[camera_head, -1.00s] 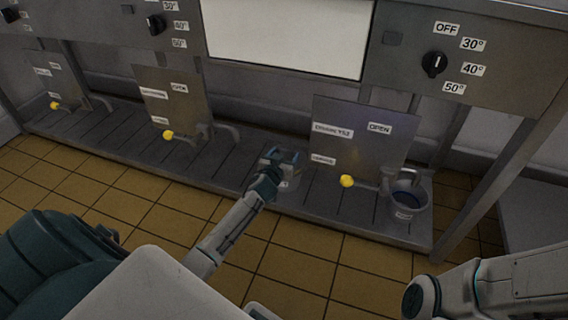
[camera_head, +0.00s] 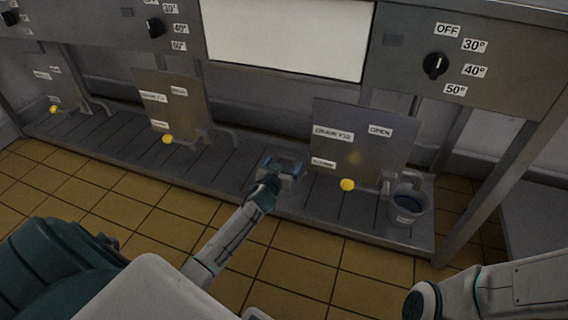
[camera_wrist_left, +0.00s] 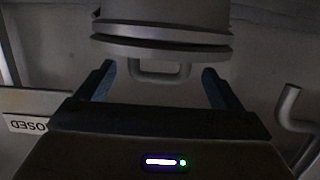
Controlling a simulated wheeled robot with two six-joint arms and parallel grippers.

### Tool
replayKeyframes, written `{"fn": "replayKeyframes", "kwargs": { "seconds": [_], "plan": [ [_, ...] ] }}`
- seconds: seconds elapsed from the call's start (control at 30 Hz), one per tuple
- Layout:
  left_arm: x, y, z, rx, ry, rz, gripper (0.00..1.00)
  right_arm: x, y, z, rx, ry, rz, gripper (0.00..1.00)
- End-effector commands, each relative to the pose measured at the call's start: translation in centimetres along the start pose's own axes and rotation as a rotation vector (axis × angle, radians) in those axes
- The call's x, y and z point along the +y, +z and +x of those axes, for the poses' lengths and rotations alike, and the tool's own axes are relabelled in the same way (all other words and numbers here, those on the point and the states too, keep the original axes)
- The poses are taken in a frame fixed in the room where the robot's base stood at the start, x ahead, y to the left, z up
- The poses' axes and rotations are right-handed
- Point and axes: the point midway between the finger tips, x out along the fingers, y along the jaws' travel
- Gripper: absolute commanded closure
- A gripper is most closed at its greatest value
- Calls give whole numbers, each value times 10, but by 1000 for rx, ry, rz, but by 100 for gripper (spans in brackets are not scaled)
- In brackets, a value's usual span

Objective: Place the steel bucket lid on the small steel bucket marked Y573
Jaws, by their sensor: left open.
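My left gripper (camera_head: 282,165) is open over the drain shelf, between two upright drain panels. In the left wrist view its two fingers (camera_wrist_left: 158,85) stand apart on either side of the loop handle (camera_wrist_left: 160,74) of a round steel lid (camera_wrist_left: 160,51). The lid's rim lies against or very close to the rim of a steel bucket (camera_wrist_left: 160,12); I cannot tell whether it is fully seated. In the head view the gripper hides most of this bucket and lid. No Y573 mark is readable. My right gripper is out of view.
Another steel bucket (camera_head: 408,206) with dark blue contents stands at the shelf's right end under a tap. Panels with yellow-knobbed valves (camera_head: 347,185) flank the left gripper. The shelf (camera_head: 225,165) is clear to its left.

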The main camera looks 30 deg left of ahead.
Motion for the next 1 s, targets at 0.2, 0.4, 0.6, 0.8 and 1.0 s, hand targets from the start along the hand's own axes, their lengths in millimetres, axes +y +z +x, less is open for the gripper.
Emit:
{"fn": "replayKeyframes", "kwargs": {
  "seconds": [0.2,0.4,0.6,0.8,1.0],
  "plan": [
    [0,-1,-46,-3,0,2,12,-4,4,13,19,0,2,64],
    [0,-1,-85,-2,0,1,12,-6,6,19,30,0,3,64],
    [0,0,-106,-1,-2,0,12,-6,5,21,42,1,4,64],
    [0,0,-110,1,-2,0,12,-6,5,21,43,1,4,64],
    [0,0,-110,0,-2,0,12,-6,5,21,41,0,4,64]
  ]
}}
